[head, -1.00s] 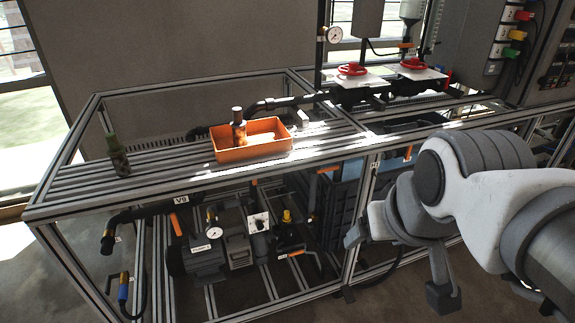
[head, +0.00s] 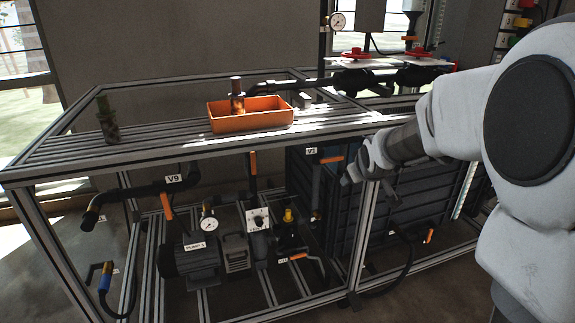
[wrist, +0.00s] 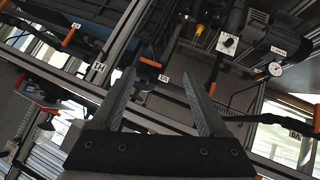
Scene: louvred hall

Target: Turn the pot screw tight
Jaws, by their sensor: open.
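I cannot make out for certain which part is the pot screw. A small white box with a dark knob (head: 257,219) sits beside the pump under the bench; it also shows at the upper right of the wrist view (wrist: 228,43). My gripper (head: 366,184) is in front of the bench frame, right of that box and apart from it. In the wrist view my gripper (wrist: 157,80) is open, with nothing held between its fingers. An orange valve handle (wrist: 150,62) and a white tag show beyond the fingertips.
An orange tray (head: 222,120) with a brown bottle (head: 237,88) stands on the slatted bench top. A dark green bottle (head: 107,120) stands left. Below are the pump (head: 190,258), a gauge (head: 209,225), pipes, orange handles and a dark crate (head: 400,215). Frame posts stand close to my gripper.

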